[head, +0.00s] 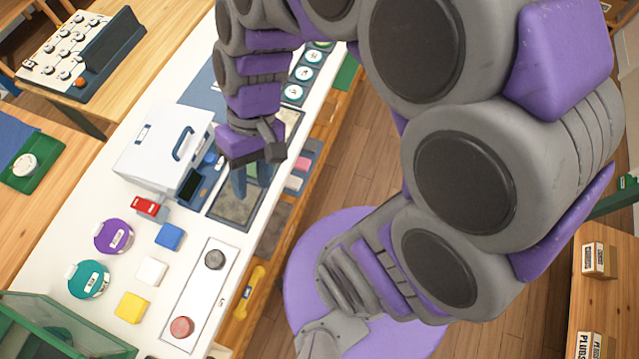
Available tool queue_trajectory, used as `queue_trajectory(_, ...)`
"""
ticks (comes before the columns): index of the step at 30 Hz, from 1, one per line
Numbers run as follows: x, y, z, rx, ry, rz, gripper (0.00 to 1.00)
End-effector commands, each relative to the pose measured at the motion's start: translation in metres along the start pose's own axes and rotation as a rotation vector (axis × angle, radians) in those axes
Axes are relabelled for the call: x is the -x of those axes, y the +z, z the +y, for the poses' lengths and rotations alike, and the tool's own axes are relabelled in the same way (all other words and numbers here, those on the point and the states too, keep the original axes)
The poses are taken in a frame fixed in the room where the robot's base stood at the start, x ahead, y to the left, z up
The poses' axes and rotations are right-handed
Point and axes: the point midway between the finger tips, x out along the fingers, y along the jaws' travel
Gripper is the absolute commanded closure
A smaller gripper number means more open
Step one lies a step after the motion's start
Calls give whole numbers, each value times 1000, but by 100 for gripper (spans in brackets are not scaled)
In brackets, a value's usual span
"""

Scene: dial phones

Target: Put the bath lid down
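A white box with a dark blue handle (184,143) on its upper face stands on the white bench; I take this to be the bath. Its lid (160,142) shows as a pale panel with a small label. I cannot tell from this angle whether the lid is fully closed or slightly raised. My gripper (247,172) is at the end of my purple and grey arm, right of the box, above the dark-framed speckled tray. It appears apart from the handle. Its fingers are partly hidden by the wrist, so their opening is unclear.
A blue panel (204,182) adjoins the box. The speckled tray (236,209) lies right of it. Purple (113,236) and teal (88,279) round containers, small coloured blocks (170,236) and a white board with two knobs (201,288) occupy the near bench. Wooden floor lies right.

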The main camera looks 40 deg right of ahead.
Motion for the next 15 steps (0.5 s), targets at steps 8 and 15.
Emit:
queue_trajectory(8,6,62,42,-62,248,69,60)
queue_trajectory(15,9,91,66,-111,354,105,60)
